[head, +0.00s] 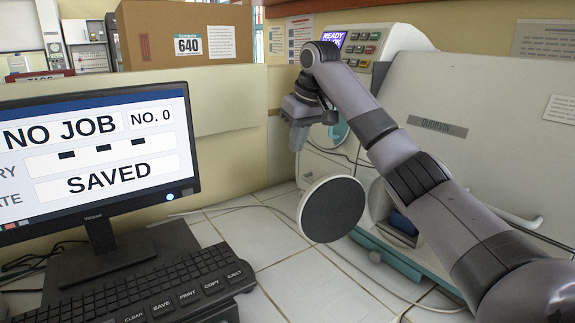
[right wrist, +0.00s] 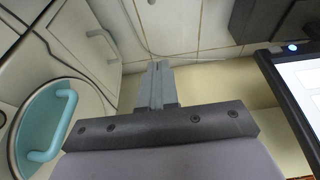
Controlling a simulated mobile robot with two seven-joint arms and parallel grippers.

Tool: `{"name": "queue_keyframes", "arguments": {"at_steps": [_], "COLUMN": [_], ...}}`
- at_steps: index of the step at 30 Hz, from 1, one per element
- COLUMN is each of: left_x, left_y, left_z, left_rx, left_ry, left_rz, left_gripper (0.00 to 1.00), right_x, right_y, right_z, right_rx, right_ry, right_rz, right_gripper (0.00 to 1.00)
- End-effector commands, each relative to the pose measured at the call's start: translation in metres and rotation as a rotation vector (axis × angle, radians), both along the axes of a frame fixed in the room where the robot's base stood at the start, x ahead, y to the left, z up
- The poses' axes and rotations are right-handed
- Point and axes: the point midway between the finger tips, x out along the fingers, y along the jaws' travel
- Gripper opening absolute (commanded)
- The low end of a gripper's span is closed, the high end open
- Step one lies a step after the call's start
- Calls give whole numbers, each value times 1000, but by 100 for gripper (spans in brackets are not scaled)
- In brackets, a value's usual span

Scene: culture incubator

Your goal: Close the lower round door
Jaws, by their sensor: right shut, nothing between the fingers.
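The lower round door (head: 333,209) stands open in the head view. It is a disc with a dark face and a pale rim, swung out to the left of its round opening (head: 380,205). Something blue shows inside the opening, partly hidden by my right arm. My right gripper (head: 297,138) points down, shut and empty, above the door and apart from it. Its closed fingers also show in the right wrist view (right wrist: 157,85). A round door with a teal handle (right wrist: 52,128) is at the left there; its teal also shows behind my gripper in the head view. My left gripper is not in view.
The white incubator (head: 480,130) fills the right side, with a lit display (head: 331,39) on top. A monitor (head: 95,150) and keyboard (head: 150,285) stand at the left. A cable crosses the tiled surface. Bare tiles (head: 275,255) lie between keyboard and door.

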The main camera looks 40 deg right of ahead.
Motion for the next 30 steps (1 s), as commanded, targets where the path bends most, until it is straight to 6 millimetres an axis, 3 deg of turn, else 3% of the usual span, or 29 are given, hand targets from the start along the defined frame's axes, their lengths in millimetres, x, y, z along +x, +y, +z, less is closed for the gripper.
{"name": "queue_keyframes", "arguments": {"at_steps": [5,15,30], "left_x": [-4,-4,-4], "left_y": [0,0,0], "left_z": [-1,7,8], "left_rx": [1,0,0], "left_ry": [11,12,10], "left_rz": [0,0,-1], "left_gripper": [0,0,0], "right_x": [8,33,-2], "right_y": [-1,-3,0], "right_z": [-25,-93,-98], "right_rx": [-1,-1,-2], "right_ry": [6,6,0], "right_rz": [-2,1,-1], "right_gripper": [0,0,0]}}
